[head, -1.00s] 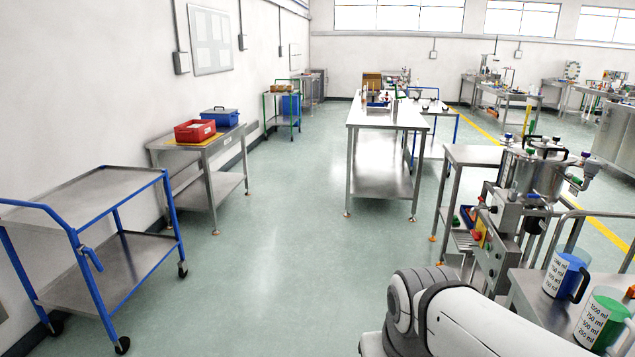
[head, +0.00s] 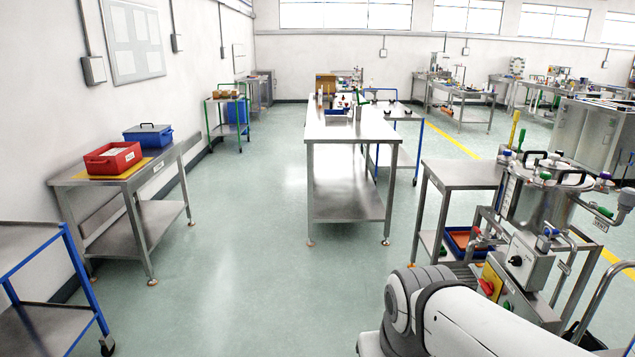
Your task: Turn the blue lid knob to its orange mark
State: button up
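A steel vessel (head: 540,205) with a round lid and black handles stands at the right, on a frame with pipes and valves. Several small coloured knobs sit on and around it. A small blue knob (head: 505,155) shows at the left of the lid, and another blue knob (head: 551,231) is lower on the front. I cannot tell which is the lid knob. No orange mark can be made out at this size. Part of my white arm covers the lower right, in front of the vessel's base. My gripper is out of view.
A steel table (head: 462,174) stands just left of the vessel. A long steel table (head: 350,126) is ahead. A side table (head: 75,181) with red and blue bins and a blue-framed cart (head: 70,240) are at left. Floor (head: 245,240) between is clear.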

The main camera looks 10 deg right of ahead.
aim_at(505, 157)
jog(key=z, duration=0.25)
jog(key=i, duration=1.55)
jog(key=z, duration=0.45)
jog(key=i, duration=1.55)
jog(key=z, duration=0.25)
